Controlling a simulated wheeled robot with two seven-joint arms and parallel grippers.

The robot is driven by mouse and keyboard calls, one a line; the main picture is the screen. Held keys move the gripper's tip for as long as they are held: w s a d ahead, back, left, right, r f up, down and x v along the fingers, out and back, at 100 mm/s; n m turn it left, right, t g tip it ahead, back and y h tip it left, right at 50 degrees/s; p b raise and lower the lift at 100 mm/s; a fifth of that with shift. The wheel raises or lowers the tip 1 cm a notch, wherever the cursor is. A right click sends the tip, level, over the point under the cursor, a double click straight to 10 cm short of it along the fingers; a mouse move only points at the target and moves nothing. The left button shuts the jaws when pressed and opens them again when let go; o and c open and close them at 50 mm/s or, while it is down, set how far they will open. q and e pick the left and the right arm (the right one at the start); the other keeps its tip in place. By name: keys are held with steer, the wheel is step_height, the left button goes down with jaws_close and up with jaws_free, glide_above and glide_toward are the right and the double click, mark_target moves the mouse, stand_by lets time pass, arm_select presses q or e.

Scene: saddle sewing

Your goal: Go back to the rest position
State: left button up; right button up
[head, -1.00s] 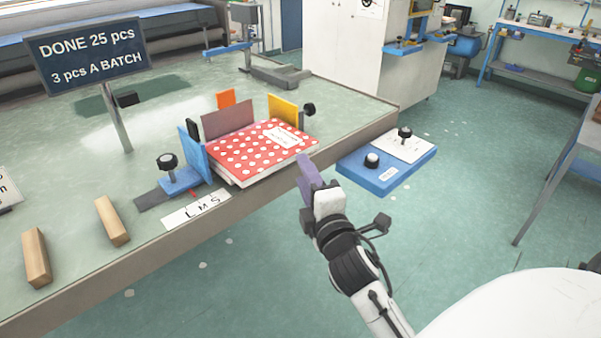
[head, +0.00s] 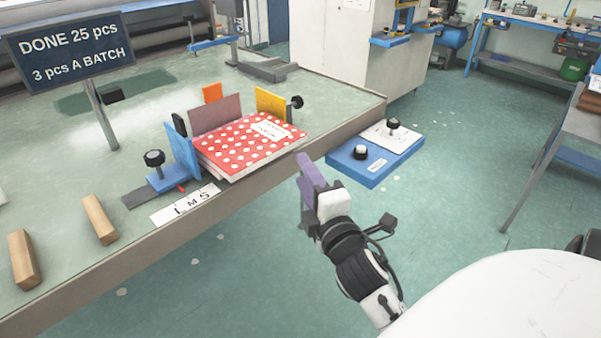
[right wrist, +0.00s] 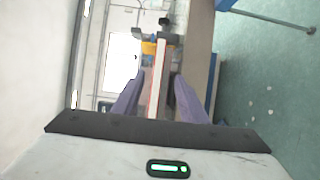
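My right gripper (head: 306,172) is held over the floor just off the table's front edge, to the right of and in front of a stack with a red, white-dotted cover (head: 235,145). Its purple fingers stand apart in the right wrist view (right wrist: 160,100), with nothing held between them. The stack's edge (right wrist: 159,85) shows beyond the fingers there. The stack lies on the table among blue, mauve and yellow upright plates, with a white label on top. My left gripper is not in view.
The green table (head: 60,190) carries two wooden blocks (head: 24,258), an L M S scale strip (head: 186,204) and a sign (head: 70,52). A blue control box (head: 372,175) with knobs sits right of the table edge. Open floor lies to the right.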

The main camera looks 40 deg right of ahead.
steer(key=s+a+f+m+g+y, duration=0.25)
steer(key=a+f, duration=0.25)
steer(key=f, duration=0.4)
steer(key=s+a+f+m+g+y, duration=0.1)
steer(key=s+a+f+m+y, duration=0.2)
steer(key=f, duration=0.6)
steer(key=s+a+f+m+g+y, duration=0.3)
steer(key=s+a+f+m+g, duration=0.2)
steer(key=s+a+f, duration=0.6)
step_height(320, 180, down, 3)
steer(key=shift+s+a+r+m, duration=0.1)
steer(key=shift+s+a+m, duration=0.05)
steer(key=shift+s+m, duration=0.6)
